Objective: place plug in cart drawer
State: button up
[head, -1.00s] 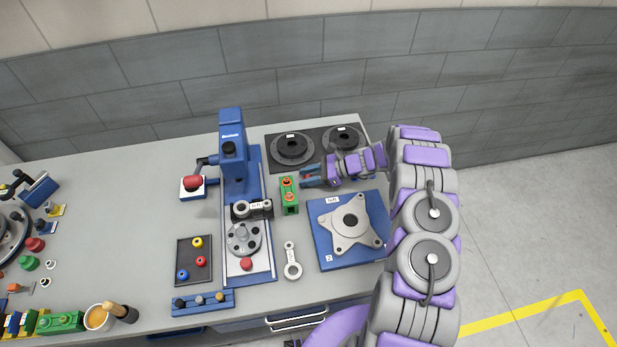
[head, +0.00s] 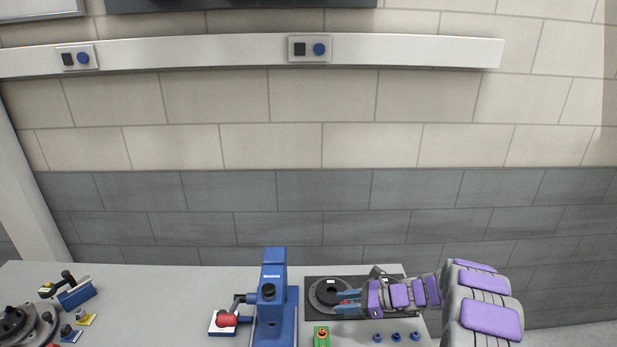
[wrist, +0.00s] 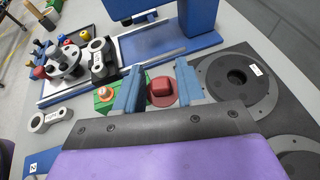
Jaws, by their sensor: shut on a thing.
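My gripper (head: 346,302) is at the back right of the bench, in front of the dark plate in the head view. In the wrist view its two blue fingers (wrist: 160,92) are shut on a red plug (wrist: 162,88) with a square top and a round flange. The green block (head: 321,338) is near the lower edge of the head view. In the wrist view the green block (wrist: 102,104) is left of the fingers, with an orange-red plug on it. The cart drawer is not in view in either current frame.
A blue press (head: 272,300) stands left of my gripper. A dark plate with round black flanges (wrist: 238,82) lies beside it. Several small blue knobs (head: 396,337) are on the bench in front of my arm. A loose link (wrist: 50,118) lies at left in the wrist view.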

jog(key=w+a+r+m+t+h+b, duration=0.1)
jog(key=w+r+m+t+h, duration=0.15)
jog(key=r, duration=0.55)
jog(key=w+a+r+m+t+h+b, duration=0.15)
jog(key=r+m+t, duration=0.25)
jog(key=r, duration=0.4)
jog(key=s+d+r+m+t+h, duration=0.3)
jog(key=s+d+r+m+h, duration=0.1)
jog(key=s+r+m+h, duration=0.1)
jog(key=shift+s+d+r+b, duration=0.2)
jog(key=shift+s+b, duration=0.25)
jog(key=shift+s, duration=0.1)
jog(key=shift+m, duration=0.25)
